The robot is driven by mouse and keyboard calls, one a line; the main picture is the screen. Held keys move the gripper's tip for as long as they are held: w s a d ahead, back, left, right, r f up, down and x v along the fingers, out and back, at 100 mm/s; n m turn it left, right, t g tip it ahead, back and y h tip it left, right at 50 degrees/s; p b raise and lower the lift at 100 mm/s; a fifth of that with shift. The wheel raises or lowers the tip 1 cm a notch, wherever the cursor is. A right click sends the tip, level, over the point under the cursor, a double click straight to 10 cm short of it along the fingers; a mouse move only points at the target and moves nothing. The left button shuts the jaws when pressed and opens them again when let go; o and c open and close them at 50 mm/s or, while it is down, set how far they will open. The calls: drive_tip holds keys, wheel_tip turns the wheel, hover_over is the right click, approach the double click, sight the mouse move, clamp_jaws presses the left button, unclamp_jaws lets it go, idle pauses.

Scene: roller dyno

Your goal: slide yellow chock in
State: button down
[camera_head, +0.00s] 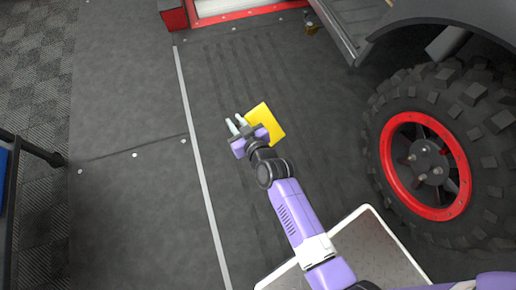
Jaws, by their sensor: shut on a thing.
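The yellow chock (268,119) is in the middle of the view, at the end of my arm. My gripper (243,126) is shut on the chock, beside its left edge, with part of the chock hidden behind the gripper. The chock is left of the large black tyre (479,110) with its red-rimmed wheel, and a stretch of dark floor lies between them. I cannot tell whether the chock touches the floor.
A dark vehicle body (448,16) overhangs the tyre at the upper right. A red-edged frame (240,14) stands at the top. A pale strip (203,170) runs along the floor left of my gripper. A dark post (32,150) is at the far left. The floor between chock and tyre looks clear.

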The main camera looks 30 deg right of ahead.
drive_tip(key=s+f+m+g+h+b, duration=0.1)
drive_tip(key=s+f+m+h+b, duration=0.3)
drive_tip(key=f, duration=0.8)
drive_tip(key=s+f+m+h+b, duration=0.1)
drive_tip(key=s+f+b, duration=0.5)
drive_tip(key=f, duration=0.7)
drive_tip(key=s+d, duration=0.4)
drive_tip(key=d, duration=1)
drive_tip(key=s+d+b, duration=0.1)
drive_tip(key=s+d, duration=0.3)
drive_tip(key=d, duration=1)
drive_tip(key=s+d+b, duration=0.1)
drive_tip(key=s+d, duration=0.3)
drive_tip(key=d, duration=1)
drive_tip(key=shift+s+f, duration=0.2)
drive_tip(key=shift+s, duration=0.2)
